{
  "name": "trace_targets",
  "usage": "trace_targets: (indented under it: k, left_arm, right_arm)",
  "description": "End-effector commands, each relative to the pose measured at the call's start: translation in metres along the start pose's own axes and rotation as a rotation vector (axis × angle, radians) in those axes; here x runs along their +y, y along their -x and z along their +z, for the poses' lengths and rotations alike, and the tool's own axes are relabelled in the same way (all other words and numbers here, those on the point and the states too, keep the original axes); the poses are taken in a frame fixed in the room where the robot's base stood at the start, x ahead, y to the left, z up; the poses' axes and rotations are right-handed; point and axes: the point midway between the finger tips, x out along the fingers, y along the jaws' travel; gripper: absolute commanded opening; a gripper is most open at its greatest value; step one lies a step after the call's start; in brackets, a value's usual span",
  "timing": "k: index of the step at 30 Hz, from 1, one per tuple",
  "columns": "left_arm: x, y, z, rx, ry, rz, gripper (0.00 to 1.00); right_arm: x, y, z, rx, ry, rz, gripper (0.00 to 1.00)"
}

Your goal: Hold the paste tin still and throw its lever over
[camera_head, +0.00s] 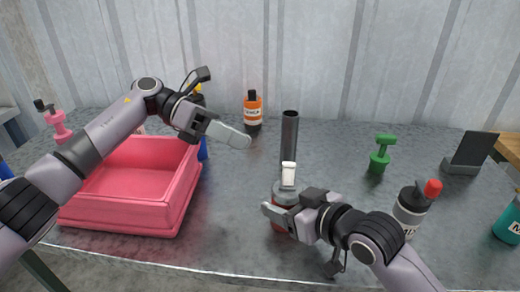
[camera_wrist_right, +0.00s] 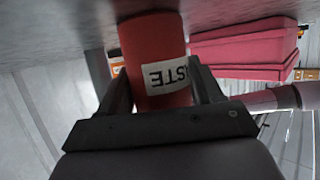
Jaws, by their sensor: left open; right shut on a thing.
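The paste tin (camera_head: 281,220) stands upright on the table near its front middle, a red can with a grey top. In the right wrist view the red tin (camera_wrist_right: 152,45) shows a white label, upside down, partly reading "ASTE". Its pale lever (camera_head: 288,174) sticks up from the top. My right gripper (camera_head: 283,212) is shut around the tin's side; its two fingers flank the can in the right wrist view. My left gripper (camera_head: 236,135) is open and empty, raised in the air to the left of and beyond the tin, apart from the lever.
A pink bin (camera_head: 125,212) stands at left. A dark upright pipe (camera_head: 289,138) stands behind the tin. Table between bin and tin is clear.

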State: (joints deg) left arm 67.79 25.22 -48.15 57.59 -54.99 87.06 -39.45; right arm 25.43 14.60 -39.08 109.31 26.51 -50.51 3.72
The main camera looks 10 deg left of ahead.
Motion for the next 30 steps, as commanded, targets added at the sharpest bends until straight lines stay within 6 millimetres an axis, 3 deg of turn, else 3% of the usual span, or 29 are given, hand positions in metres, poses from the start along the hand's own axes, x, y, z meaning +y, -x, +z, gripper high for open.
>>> trace_targets:
  k: [6,18,19,21,30]
  left_arm:
    - [0.000,0.022,0.000,0.000,0.000,0.001,0.43]
    - [0.000,0.024,0.000,0.000,0.000,0.000,0.43]
    - [0.000,0.024,0.000,0.000,0.000,0.000,0.43]
    - [0.000,0.024,0.000,0.001,0.000,0.000,0.43]
    - [0.000,0.024,0.000,0.001,0.000,0.000,0.43]
  right_arm:
    - [0.000,0.000,0.000,-0.001,0.000,-0.001,0.31]
    - [0.000,0.000,0.000,-0.001,-0.001,-0.001,0.31]
    - [0.000,0.000,0.000,-0.001,-0.001,-0.001,0.72]
    - [0.000,0.000,0.000,-0.001,-0.001,-0.001,0.94]
    - [0.000,0.000,0.000,0.000,0.000,-0.001,0.95]
